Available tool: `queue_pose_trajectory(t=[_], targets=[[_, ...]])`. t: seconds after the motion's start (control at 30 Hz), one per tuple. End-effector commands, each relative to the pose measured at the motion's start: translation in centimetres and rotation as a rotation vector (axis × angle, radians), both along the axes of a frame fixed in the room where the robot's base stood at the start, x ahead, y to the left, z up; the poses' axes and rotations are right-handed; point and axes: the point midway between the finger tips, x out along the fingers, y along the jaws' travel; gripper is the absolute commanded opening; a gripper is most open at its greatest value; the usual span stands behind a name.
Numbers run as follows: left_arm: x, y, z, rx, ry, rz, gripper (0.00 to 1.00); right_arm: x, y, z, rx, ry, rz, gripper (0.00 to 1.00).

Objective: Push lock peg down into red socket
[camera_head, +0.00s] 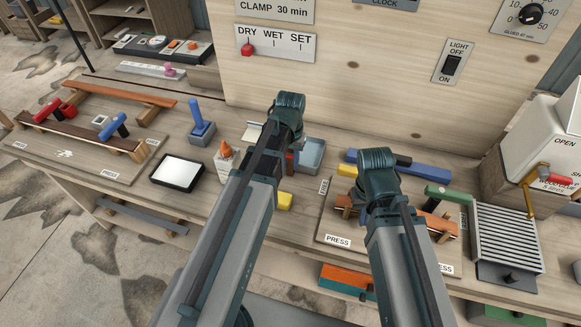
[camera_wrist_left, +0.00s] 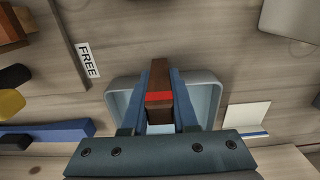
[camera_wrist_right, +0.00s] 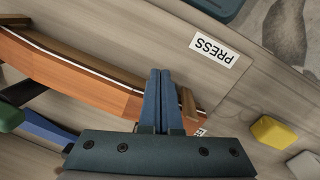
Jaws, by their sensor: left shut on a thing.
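My left gripper (camera_wrist_left: 160,85) is shut on a dark brown peg (camera_wrist_left: 158,72) with a red band, shown in the left wrist view. The peg is over a grey-blue tray (camera_wrist_left: 205,84); whether it touches the tray floor I cannot tell. In the head view the left wrist (camera_head: 288,108) hides most of the peg, and the tray (camera_head: 313,151) shows beside it. My right gripper (camera_wrist_right: 159,84) has its blue fingers together, seemingly empty, by the orange curved strip (camera_wrist_right: 80,78) and a small brown block (camera_wrist_right: 188,104). I cannot make out a red socket for certain.
A fixture with a dark curved strip (camera_head: 80,131), a red clamp (camera_head: 53,111) and a blue clamp (camera_head: 114,124) stands at the left. A black-framed tablet (camera_head: 177,172), an orange-tipped bottle (camera_head: 224,160) and a yellow block (camera_head: 284,200) are nearby. A tall wooden panel (camera_head: 385,95) bounds the back.

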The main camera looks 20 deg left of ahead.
Motion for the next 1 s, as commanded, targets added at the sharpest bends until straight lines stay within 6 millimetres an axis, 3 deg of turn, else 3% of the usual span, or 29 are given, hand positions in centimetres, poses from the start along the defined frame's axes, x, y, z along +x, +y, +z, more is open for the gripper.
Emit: queue_pose_trajectory(t=[0.4,0.43,0.6,1.0], targets=[[0.00,0.00,-0.69,0.000,0.000,0.000,0.00,0.00,0.00,-0.68,0.000,0.000,0.000,0.00],[0.00,0.00,-0.57,0.000,0.000,0.000,0.30,0.00,-0.01,-0.57,0.000,0.000,0.000,0.00],[0.00,0.00,-0.50,0.000,0.000,0.000,0.57,0.00,0.00,-0.50,0.000,0.000,0.000,0.00],[0.00,0.00,-0.14,0.000,0.000,0.000,0.57,0.00,0.00,-0.14,0.000,0.000,0.000,0.00]])
